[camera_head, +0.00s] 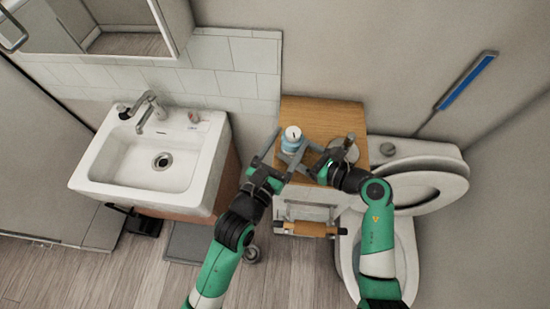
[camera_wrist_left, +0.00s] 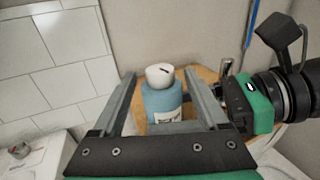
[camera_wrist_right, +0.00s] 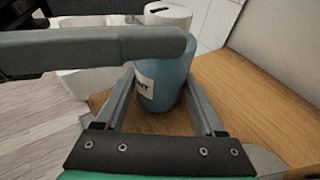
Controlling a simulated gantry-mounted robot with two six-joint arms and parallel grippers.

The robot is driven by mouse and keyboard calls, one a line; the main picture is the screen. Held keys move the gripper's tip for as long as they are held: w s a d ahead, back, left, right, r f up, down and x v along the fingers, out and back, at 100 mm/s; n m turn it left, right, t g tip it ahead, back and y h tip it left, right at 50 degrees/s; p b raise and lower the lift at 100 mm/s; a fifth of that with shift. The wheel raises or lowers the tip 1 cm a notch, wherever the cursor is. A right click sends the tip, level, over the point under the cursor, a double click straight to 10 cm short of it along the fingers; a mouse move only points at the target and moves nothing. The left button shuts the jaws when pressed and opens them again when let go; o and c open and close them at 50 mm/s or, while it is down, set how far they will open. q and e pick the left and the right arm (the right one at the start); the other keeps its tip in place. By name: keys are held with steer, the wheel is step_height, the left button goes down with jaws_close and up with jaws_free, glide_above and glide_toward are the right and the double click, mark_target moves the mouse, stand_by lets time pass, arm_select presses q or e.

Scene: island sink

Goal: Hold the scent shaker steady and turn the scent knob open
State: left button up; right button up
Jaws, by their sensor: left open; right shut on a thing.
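The scent shaker (camera_head: 289,147) is a light-blue bottle with a white scent knob (camera_head: 293,133) on top. It stands upright on the wooden cabinet top. My right gripper (camera_head: 307,153) is shut on the shaker's body from the right; the right wrist view shows the bottle (camera_wrist_right: 165,70) between its fingers. My left gripper (camera_head: 280,150) is open, with its fingers on either side of the shaker and apart from the knob (camera_wrist_left: 160,73). In the right wrist view a left finger crosses in front of the bottle, and the white knob (camera_wrist_right: 168,15) is partly cut off at the top.
The wooden cabinet top (camera_head: 335,113) has free room behind the shaker. A grey round item (camera_head: 346,150) stands by my right wrist. A toilet (camera_head: 425,170) is at the right, and a sink (camera_head: 160,150) at the left. A paper holder (camera_head: 308,228) is below.

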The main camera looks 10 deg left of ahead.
arm_select(q)
steer(key=v, duration=0.9)
steer(key=shift+s, duration=0.25)
